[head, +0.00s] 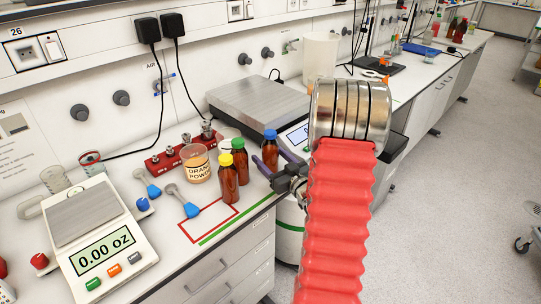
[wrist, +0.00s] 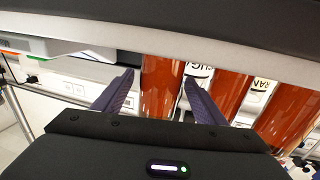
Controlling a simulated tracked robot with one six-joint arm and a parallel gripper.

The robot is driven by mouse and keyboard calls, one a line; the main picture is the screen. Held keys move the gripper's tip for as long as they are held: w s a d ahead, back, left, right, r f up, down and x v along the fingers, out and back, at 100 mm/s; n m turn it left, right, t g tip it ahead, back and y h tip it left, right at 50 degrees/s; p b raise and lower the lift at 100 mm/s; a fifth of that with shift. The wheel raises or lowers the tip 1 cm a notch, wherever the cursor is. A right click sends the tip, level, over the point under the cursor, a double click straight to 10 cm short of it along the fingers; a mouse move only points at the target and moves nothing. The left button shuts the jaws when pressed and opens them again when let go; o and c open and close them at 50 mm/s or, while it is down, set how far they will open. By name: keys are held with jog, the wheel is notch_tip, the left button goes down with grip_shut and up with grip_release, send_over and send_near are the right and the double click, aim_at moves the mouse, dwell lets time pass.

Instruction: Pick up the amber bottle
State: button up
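Three amber bottles stand on the bench in the head view: one with a blue cap (head: 270,151), one with a green cap (head: 239,163) and one with a yellow cap (head: 227,182). My gripper (head: 268,156) has its purple fingers spread at the blue-capped bottle. In the wrist view the gripper (wrist: 159,80) is open, with an amber bottle (wrist: 161,92) between the fingertips. A small gap shows at the left finger; the right fingertip is very close to the bottle, and I cannot tell if it touches. The bottle's top is hidden in the wrist view.
A large scale (head: 258,103) lies behind; a small scale (head: 98,237) is front left. More amber bottles (wrist: 230,92) stand close on the right in the wrist view.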

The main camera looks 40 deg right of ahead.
aim_at(270, 133)
jog(key=c, duration=1.3)
jog(key=shift+o, duration=0.2)
jog(key=shift+r, duration=0.1)
jog(key=shift+r, duration=4.95)
